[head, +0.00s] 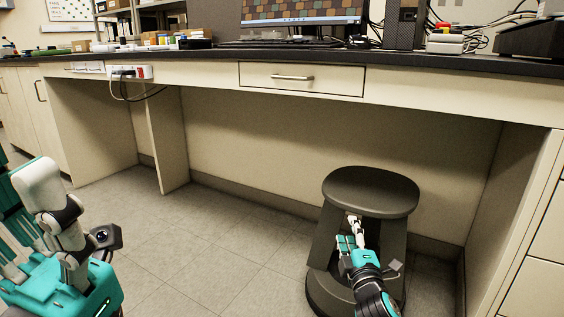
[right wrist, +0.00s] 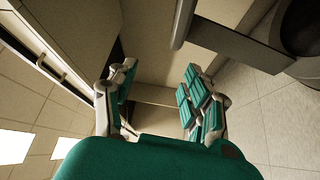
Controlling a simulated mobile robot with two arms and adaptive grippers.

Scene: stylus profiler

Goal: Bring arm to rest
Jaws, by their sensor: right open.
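My right gripper (head: 351,229) reaches in from the lower right of the head view, in front of the dark stool (head: 370,191). It overlaps the stool's base in the picture; I cannot tell whether it touches. In the right wrist view its two teal-padded fingers (right wrist: 158,90) stand apart with nothing between them.
A long bench with a black top (head: 450,64) runs across, with a drawer (head: 335,79) and open knee space below. A monitor (head: 305,12) and a power strip (head: 143,72) are there. Grey tile floor (head: 205,240) left of the stool is clear.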

